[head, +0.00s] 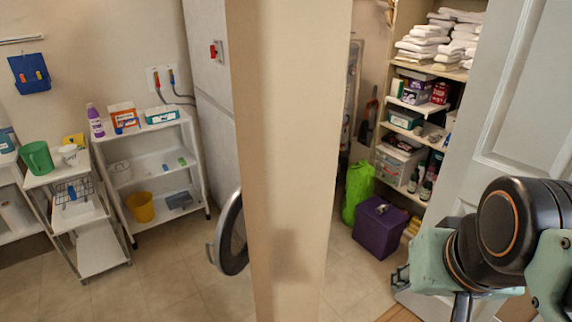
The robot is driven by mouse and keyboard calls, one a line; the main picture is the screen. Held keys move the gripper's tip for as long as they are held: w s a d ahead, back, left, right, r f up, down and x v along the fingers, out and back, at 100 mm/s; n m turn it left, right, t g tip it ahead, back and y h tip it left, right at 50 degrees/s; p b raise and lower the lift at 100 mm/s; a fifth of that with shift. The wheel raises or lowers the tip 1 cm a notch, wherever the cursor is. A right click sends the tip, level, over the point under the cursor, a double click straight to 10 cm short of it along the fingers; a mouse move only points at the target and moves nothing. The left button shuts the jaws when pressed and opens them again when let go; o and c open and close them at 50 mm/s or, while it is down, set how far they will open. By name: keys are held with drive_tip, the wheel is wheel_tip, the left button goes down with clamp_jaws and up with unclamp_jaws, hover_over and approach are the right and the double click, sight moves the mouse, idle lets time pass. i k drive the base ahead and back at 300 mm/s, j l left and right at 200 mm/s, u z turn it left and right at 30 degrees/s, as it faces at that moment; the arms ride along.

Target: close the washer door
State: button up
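The washer door (232,235) is a round dark disc with a pale rim and a small handle on its left edge. It stands swung out and open, seen nearly edge-on. The wall hides its right side, and the washer body is hidden too. My gripper (400,278) is at the lower right, on the other side of the wall and well apart from the washer door. Its dark finger parts are small and partly covered by my arm, so I cannot tell if they are open or shut.
A beige wall end (290,160) stands between my arm and the washer door. A white panel door (510,110) is close behind my arm. A purple bin (381,228) and green bag (358,192) stand by the towel shelves. Floor (180,265) left of the washer door is clear.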

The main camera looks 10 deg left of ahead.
sight(230, 265)
drive_tip(key=j+z, duration=0.15)
drive_tip(key=j, duration=0.65)
drive_tip(key=k+j+z, duration=0.15)
drive_tip(key=j, duration=0.6)
drive_tip(key=i+j, duration=0.15)
drive_tip(key=j, duration=0.45)
drive_tip(key=i+j+z, duration=0.1)
drive_tip(key=j, duration=0.45)
drive_tip(key=i+j, duration=0.1)
drive_tip(key=j, duration=0.5)
drive_tip(key=i+j+z, duration=0.1)
drive_tip(key=j, duration=0.5)
drive_tip(key=i+j, duration=0.15)
drive_tip(key=i, duration=0.2)
drive_tip(key=i+j, duration=0.15)
drive_tip(key=i, duration=0.2)
drive_tip(key=i+l+z, duration=0.1)
drive_tip(key=z, duration=0.2)
drive_tip(key=i+l+z, duration=0.1)
drive_tip(key=z, duration=0.15)
